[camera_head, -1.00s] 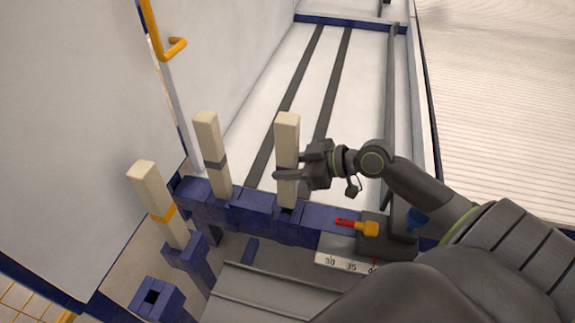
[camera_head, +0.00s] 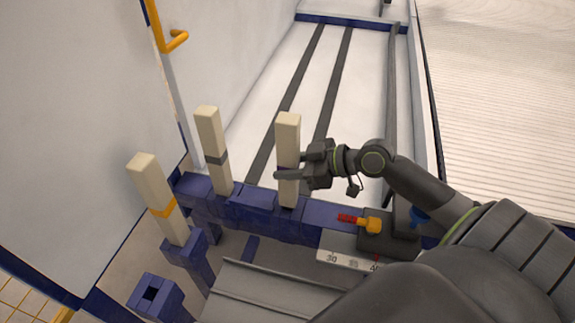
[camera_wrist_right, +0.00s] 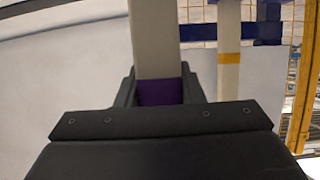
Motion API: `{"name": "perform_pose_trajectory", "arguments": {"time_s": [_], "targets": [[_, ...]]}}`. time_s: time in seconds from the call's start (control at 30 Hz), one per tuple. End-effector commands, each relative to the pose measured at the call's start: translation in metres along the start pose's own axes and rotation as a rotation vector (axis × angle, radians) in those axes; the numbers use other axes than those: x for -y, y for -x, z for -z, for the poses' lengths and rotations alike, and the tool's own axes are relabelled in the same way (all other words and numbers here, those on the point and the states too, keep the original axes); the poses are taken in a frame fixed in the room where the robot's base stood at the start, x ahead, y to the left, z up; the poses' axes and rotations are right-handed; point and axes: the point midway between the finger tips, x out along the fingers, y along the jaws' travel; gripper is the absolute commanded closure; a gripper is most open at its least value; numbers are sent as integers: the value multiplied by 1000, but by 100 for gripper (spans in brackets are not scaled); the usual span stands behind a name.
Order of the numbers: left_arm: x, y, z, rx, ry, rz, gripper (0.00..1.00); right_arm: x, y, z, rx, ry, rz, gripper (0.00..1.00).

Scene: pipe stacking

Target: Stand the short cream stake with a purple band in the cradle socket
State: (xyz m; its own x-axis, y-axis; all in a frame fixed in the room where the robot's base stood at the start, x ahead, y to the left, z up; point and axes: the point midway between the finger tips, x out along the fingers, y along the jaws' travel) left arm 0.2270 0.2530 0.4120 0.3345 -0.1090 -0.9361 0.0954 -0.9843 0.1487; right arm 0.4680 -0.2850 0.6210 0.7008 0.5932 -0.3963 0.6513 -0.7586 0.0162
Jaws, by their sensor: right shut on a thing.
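The cream stake with the purple band (camera_head: 288,134) stands upright over the blue cradle (camera_head: 318,214), right of the grey-banded stake. Its lower end meets the cradle at a socket; I cannot tell how deep it sits. My right gripper (camera_head: 285,172) is shut on the stake around its purple band and comes in from the right. In the right wrist view the cream shaft (camera_wrist_right: 155,38) and purple band (camera_wrist_right: 158,92) show between the fingers. The socket opening is hidden by the stake. My left gripper is not in view.
A grey-banded cream stake (camera_head: 211,130) and an orange-banded one (camera_head: 150,185) stand left in blue holders. An empty blue socket (camera_head: 155,296) is at lower left.

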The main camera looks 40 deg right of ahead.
Motion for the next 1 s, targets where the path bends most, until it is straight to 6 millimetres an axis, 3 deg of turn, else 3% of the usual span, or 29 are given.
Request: {"name": "perform_pose_trajectory", "arguments": {"time_s": [0.03, 0.43, 0.47, 0.6, 1.0], "targets": [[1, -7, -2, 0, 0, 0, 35, 3, -6, -7, -12, -12, 2, 98], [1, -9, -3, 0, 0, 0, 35, 2, -7, -11, -8, -11, 0, 98], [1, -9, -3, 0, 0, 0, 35, 2, -7, -11, -8, -11, 0, 62], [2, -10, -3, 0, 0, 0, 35, 2, -7, -11, -9, -12, 1, 43], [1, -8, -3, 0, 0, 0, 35, 2, -6, -10, -8, -14, 1, 40]]}}
